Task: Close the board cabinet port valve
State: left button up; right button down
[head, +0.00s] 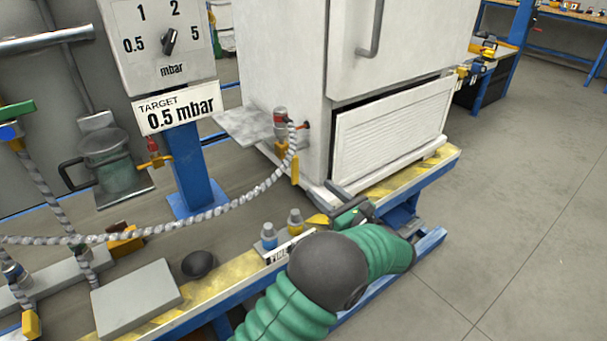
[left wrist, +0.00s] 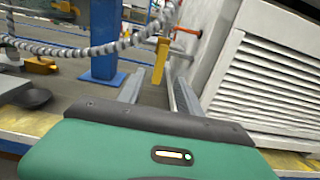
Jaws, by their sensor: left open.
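The white board cabinet (head: 285,60) stands on the bench with a port on its left side. The port valve's yellow lever (head: 295,169) hangs down below the fitting, where a braided hose joins. In the left wrist view the yellow lever (left wrist: 160,62) stands upright in the picture, between the lines of my two fingers but beyond them. My left gripper (head: 335,194) is open and empty, low in front of the cabinet's near corner, apart from the lever. It also shows in the left wrist view (left wrist: 158,85). My right gripper is not in view.
The braided hose (head: 230,207) sags across to the left. A blue post (head: 190,160) carries a dial panel (head: 160,40) and a "TARGET 0.5 mbar" sign (head: 180,106). Small blue- and yellow-based fittings (head: 269,236) stand near my arm. Open floor lies to the right.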

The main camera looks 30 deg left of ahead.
aim_at(296, 169)
pick_arm(q)
jog(key=b+x, duration=0.2)
jog(key=x, duration=0.4)
jog(key=b+x, duration=0.2)
jog(key=x, duration=0.5)
jog(key=shift+w+a+f, duration=0.1)
jog(key=shift+w+f, duration=0.1)
jog(key=shift+r, duration=0.1)
jog(key=shift+c, duration=0.4)
grip_shut()
